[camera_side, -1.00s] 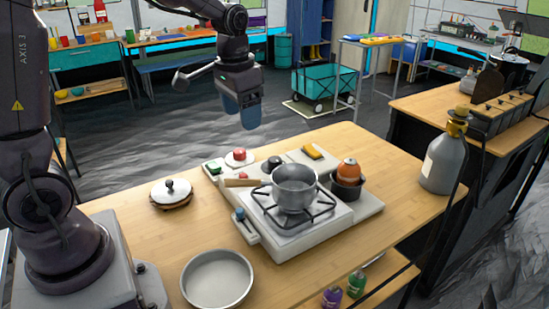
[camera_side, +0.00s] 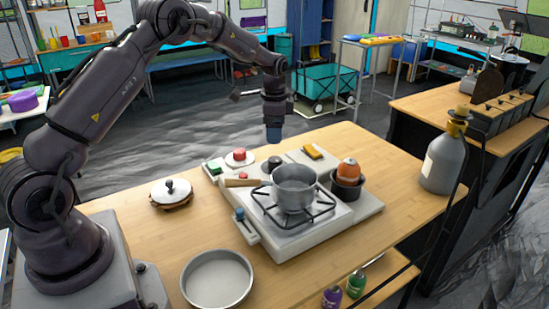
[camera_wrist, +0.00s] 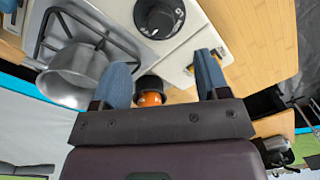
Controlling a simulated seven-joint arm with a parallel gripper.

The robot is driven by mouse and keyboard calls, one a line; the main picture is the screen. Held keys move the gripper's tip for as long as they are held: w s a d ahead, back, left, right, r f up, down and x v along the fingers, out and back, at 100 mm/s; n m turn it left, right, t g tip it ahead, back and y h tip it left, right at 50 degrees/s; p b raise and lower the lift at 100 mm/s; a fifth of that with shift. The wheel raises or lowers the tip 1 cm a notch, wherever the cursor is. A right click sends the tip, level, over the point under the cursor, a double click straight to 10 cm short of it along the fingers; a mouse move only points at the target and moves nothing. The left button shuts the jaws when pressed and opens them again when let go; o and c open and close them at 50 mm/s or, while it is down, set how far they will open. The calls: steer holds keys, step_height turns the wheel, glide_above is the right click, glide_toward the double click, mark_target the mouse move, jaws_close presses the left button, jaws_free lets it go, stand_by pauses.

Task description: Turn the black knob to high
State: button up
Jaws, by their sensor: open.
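The black knob (camera_side: 274,162) is a round dial at the back of the white stove panel, behind the steel pot. In the wrist view the black knob (camera_wrist: 160,17) sits at the top edge, partly cut off, with small white marks around it that I cannot read. My gripper (camera_side: 274,141) is above the knob in the side view, apart from it. In the wrist view my gripper (camera_wrist: 163,62) is open, its two blue fingers spread, with nothing between their tips, and the knob lies beyond them.
The pot (camera_side: 294,187) with a wooden handle stands on the burner. An orange item (camera_side: 348,168) sits in a small dark pot to the right. A red knob (camera_side: 239,155) and a yellow switch (camera_side: 313,151) flank the black knob. The front wooden counter (camera_side: 330,260) has free room.

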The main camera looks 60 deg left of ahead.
mark_target(275, 159)
steer(key=f, duration=0.9)
steer(key=shift+w+a+f, duration=0.15)
steer(key=shift+a+f, duration=0.05)
steer(key=shift+a, duration=0.05)
steer(key=c, duration=0.9)
steer(key=shift+n, duration=0.4)
steer(key=n, duration=0.6)
steer(key=shift+d, duration=0.1)
steer(key=n, duration=0.7)
steer(key=shift+g, duration=0.4)
